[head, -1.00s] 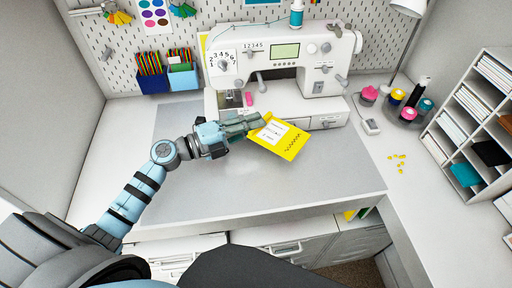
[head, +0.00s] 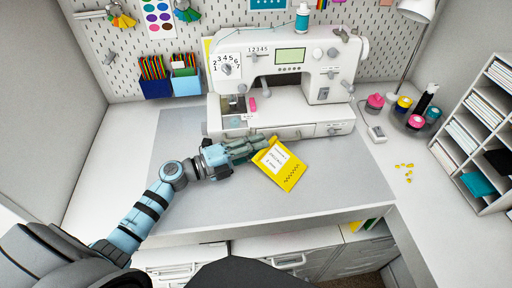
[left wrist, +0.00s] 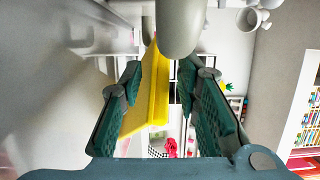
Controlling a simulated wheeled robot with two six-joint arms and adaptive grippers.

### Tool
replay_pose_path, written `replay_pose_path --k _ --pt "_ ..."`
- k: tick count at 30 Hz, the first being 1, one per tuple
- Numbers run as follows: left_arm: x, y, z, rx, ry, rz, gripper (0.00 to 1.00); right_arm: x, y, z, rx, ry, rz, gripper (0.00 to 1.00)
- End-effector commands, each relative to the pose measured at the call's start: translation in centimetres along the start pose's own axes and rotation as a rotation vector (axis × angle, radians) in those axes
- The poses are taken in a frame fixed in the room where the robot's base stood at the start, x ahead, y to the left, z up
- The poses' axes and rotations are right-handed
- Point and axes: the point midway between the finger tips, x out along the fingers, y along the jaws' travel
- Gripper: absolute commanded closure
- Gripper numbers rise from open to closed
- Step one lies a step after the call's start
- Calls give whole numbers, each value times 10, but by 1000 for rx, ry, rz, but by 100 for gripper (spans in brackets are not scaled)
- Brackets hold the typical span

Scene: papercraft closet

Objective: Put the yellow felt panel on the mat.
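The yellow felt panel (head: 291,175) has a white label and a dark zigzag line. It is tilted and shows over the right part of the grey mat (head: 200,205) in the head view. In the left wrist view the panel (left wrist: 155,95) stands edge-on between the fingers of the left gripper (left wrist: 162,75). Whether the panel's lower edge touches the mat cannot be told. My right gripper is not in view.
A white sewing machine (head: 330,62) stands just behind the panel. Thread spools (head: 404,104) and small yellow bits (head: 407,168) lie to the right, near a shelf of papers (head: 467,125). The mat's front and left areas are clear.

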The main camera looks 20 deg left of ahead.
Motion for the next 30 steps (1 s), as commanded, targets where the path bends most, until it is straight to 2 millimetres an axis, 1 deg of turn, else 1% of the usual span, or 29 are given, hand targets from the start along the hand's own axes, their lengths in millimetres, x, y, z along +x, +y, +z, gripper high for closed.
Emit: replay_pose_path --k 9,11,13,14,17,22,25,27,30 --pt "0 -2 0 0 0 0 62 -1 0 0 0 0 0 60" --pt "0 -5 0 1 0 0 62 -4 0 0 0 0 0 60" --pt "0 -13 0 1 1 0 62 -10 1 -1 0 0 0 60" --pt "-4 -11 0 2 1 2 62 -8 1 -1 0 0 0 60" --pt "-23 -7 0 3 0 5 62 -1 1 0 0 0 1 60" --pt "-68 -4 -1 1 4 11 62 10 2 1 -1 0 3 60" --pt "-91 -6 -1 1 4 10 62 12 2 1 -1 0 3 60" --pt "-104 -8 -1 0 4 10 62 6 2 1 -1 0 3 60" --pt "-116 -10 -1 0 4 6 62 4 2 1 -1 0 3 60"
